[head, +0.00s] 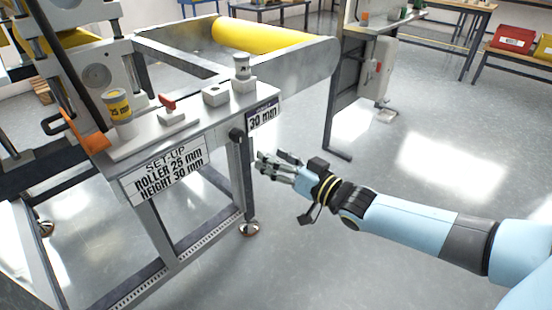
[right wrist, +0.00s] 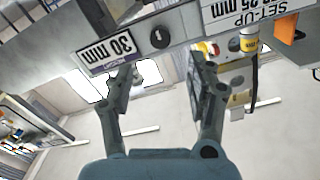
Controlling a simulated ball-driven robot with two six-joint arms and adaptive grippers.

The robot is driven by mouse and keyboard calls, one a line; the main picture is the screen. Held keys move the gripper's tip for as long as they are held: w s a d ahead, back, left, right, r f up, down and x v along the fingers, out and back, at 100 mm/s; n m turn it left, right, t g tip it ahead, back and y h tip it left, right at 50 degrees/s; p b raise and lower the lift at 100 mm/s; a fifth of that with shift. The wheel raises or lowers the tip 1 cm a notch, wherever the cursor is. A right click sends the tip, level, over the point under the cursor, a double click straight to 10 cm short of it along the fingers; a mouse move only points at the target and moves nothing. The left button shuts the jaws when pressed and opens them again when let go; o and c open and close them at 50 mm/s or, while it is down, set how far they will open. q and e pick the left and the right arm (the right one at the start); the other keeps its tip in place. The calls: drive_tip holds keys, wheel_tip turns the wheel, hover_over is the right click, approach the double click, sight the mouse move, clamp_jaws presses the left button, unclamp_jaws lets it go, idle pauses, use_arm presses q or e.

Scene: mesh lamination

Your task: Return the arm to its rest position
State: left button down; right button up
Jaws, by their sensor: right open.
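My right gripper (head: 278,166) hangs in free air just right of the machine's table leg, below and in front of the table's right end. In the right wrist view its two fingers (right wrist: 162,95) are spread apart with nothing between them. The right arm reaches in from the lower right of the head view. My left gripper is not in the head view.
The laminating machine's grey table (head: 190,122) carries a yellow-labelled roller (head: 118,106), a red-handled piece (head: 170,110), a grey block (head: 215,95) and a grey cylinder (head: 242,68) on a block. A yellow roll (head: 262,38) lies behind. Open floor (head: 420,150) lies to the right.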

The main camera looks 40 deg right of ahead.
drive_tip(key=shift+s, duration=0.15)
idle(0.4)
drive_tip(key=s+a+f+m+g+h, duration=0.1)
drive_tip(key=s+f+g, duration=0.3)
drive_tip(key=s+f, duration=0.65)
drive_tip(key=s+a+f+g+h, duration=0.15)
drive_tip(key=s+f+g, duration=0.4)
drive_tip(key=f, duration=0.85)
drive_tip(key=s+a+f+n+g, duration=0.1)
drive_tip(key=s+f, duration=0.3)
drive_tip(key=s, duration=0.5)
drive_tip(key=s+a+f+n+g, duration=0.1)
drive_tip(key=s+f+g, duration=0.3)
drive_tip(key=s, duration=0.5)
drive_tip(key=s+a+f+n+g, duration=0.1)
drive_tip(key=s+f, duration=0.3)
drive_tip(key=s, duration=0.5)
drive_tip(key=shift+s+a+n+g, duration=0.3)
drive_tip(key=shift+n+g, duration=0.3)
drive_tip(key=shift+g, duration=0.25)
drive_tip(key=shift+y, duration=0.25)
